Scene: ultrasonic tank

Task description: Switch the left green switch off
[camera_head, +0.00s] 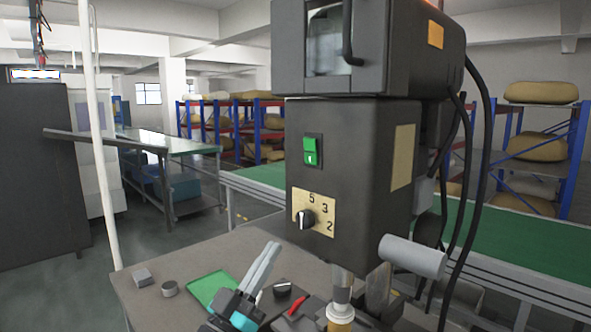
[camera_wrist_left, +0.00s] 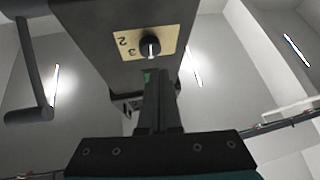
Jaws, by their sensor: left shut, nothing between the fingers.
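The green switch (camera_head: 310,150) is on the front of the dark grey machine head, in a dark frame, with a small white mark on its lower part. I cannot tell from its look whether it is on or off. My left gripper (camera_head: 270,250) is shut and empty, its fingers pointing up, below and to the left of the switch and apart from it. In the left wrist view the shut fingers (camera_wrist_left: 158,75) point toward the machine, and a bit of the green switch (camera_wrist_left: 147,76) shows by the tips, mostly hidden. My right gripper is out of view.
A black knob (camera_head: 305,219) on a numbered plate sits below the switch; it also shows in the left wrist view (camera_wrist_left: 150,47). A grey cylinder (camera_head: 412,256) sticks out at the lower right. A green tray (camera_head: 208,288) and small metal blocks lie on the bench.

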